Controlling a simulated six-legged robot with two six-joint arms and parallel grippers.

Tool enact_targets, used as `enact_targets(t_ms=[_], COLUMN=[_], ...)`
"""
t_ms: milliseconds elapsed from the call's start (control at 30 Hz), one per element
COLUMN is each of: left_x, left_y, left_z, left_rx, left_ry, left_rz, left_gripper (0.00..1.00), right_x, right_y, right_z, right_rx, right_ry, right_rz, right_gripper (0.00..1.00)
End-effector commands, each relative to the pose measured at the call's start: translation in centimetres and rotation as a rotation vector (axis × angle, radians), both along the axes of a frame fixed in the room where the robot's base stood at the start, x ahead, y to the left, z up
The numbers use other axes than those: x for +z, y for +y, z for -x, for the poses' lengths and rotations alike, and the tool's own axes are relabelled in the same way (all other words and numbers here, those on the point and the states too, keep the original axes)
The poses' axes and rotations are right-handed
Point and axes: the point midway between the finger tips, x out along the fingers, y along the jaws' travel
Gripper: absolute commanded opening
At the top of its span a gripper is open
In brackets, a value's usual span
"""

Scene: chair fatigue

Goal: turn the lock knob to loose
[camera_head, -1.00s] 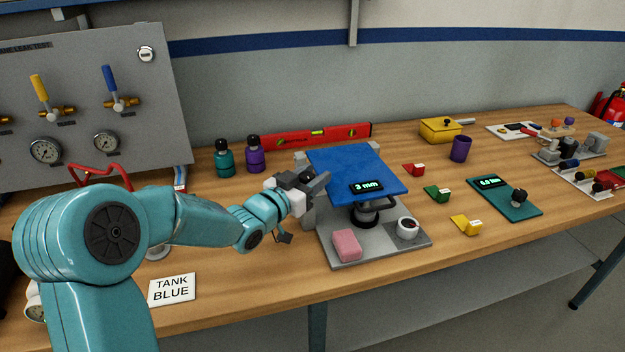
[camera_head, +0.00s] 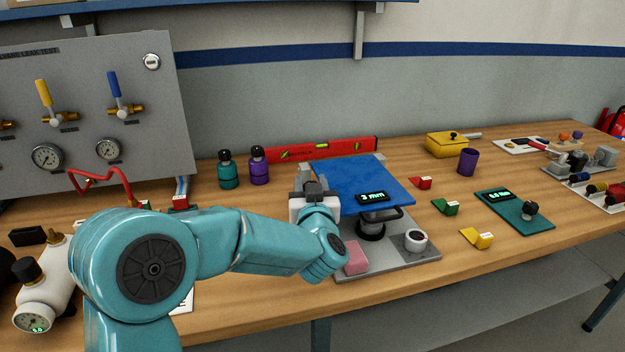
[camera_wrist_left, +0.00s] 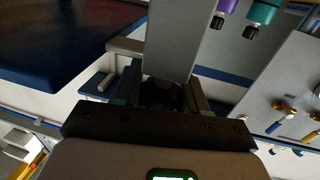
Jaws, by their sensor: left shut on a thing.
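The chair test rig has a blue seat (camera_head: 362,180) with a 3 mm readout (camera_head: 372,198) on a grey base plate (camera_head: 395,262). My left gripper (camera_head: 314,190) is at the left side of the blue seat, beside the rig's grey upright (camera_wrist_left: 170,40). In the left wrist view its two fingers (camera_wrist_left: 160,90) are shut on a dark round thing, which seems to be the lock knob (camera_wrist_left: 160,98). The knob is mostly hidden by the fingers, so its setting cannot be read. My right gripper is not in view.
A pink block (camera_head: 355,258) and a white round dial (camera_head: 415,240) are on the base plate. A red level (camera_head: 320,149) and teal (camera_head: 228,170) and purple (camera_head: 259,166) bottles stand behind. A gauge panel (camera_head: 90,110) is at the left.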

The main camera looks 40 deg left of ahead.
Motion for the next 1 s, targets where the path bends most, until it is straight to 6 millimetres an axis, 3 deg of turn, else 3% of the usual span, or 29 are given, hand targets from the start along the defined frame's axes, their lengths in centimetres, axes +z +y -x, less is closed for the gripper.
enact_targets(t_ms=[300,867,900,933,1000], left_x=[0.17,0.21,0.22,0.22,0.19], left_y=[0.15,0.28,0.29,0.29,0.28], left_z=[0.11,0.16,0.16,0.16,0.16], left_rx=[0.127,0.158,0.157,0.157,0.157], left_ry=[-0.002,-0.007,-0.007,-0.007,-0.007], left_rz=[-0.002,-0.003,-0.003,-0.003,-0.002], left_gripper=[0.12,0.12,0.49,0.59,0.63], right_x=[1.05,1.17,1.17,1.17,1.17], right_y=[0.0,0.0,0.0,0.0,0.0], right_z=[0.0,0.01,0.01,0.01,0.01], right_rx=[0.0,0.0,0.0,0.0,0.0], right_ry=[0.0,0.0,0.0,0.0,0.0], right_rz=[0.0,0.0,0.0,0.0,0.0], right_gripper=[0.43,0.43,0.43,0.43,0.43])
